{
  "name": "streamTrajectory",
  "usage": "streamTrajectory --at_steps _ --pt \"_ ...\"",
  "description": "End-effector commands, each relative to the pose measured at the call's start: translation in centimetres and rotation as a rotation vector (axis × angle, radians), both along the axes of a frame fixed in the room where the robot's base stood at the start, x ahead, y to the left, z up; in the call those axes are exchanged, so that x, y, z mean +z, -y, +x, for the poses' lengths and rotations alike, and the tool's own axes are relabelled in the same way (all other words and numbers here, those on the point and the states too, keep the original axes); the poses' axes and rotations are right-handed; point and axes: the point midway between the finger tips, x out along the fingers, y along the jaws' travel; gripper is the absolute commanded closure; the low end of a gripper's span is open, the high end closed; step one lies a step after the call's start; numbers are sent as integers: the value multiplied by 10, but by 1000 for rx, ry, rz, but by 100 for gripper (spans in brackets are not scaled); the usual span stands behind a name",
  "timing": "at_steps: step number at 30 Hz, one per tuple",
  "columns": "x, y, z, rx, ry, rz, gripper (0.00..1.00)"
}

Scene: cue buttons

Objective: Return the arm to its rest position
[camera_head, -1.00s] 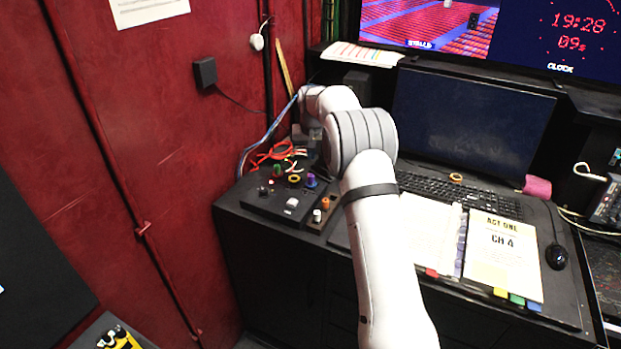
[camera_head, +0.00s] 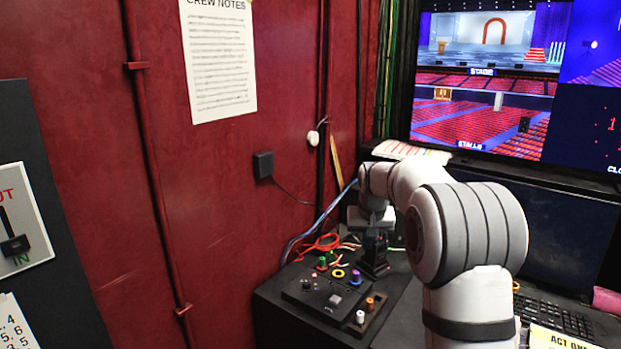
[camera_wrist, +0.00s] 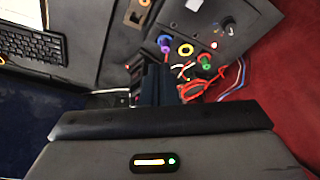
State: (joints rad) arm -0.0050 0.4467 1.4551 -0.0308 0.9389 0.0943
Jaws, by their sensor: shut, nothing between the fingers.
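My white arm reaches in from the lower right in the head view. My dark gripper (camera_head: 375,268) points down just behind the right part of the cue button panel (camera_head: 305,296). Its fingers (camera_wrist: 153,62) are together and empty in the wrist view. The purple button (camera_wrist: 165,42) is beside the fingertips there; whether they touch I cannot tell. A yellow ring button (camera_wrist: 185,50) and a green button (camera_wrist: 206,62) are close by. In the head view the green button (camera_head: 321,264) and yellow ring (camera_head: 338,273) are left of my gripper.
Red cables (camera_head: 322,243) lie behind the panel near the red wall (camera_head: 220,200). An orange knob (camera_head: 370,303) and a white knob (camera_head: 360,317) stand at its right. A keyboard (camera_head: 555,315) is on the desk at right. Monitors (camera_head: 485,90) stand behind.

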Motion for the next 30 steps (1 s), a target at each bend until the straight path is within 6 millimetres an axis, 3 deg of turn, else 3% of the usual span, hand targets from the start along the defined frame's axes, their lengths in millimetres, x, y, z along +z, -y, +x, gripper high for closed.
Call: streamTrajectory --at_steps 3,10,16,21,25,30 --pt "26 0 -54 11 4 -1 100" --pt "48 0 -159 33 3 -1 100" --pt "43 0 -254 52 4 -2 100" --pt "24 0 -328 66 5 -2 100" --pt "7 0 -367 76 4 -3 100" --pt "-5 -2 -391 82 2 -4 100"
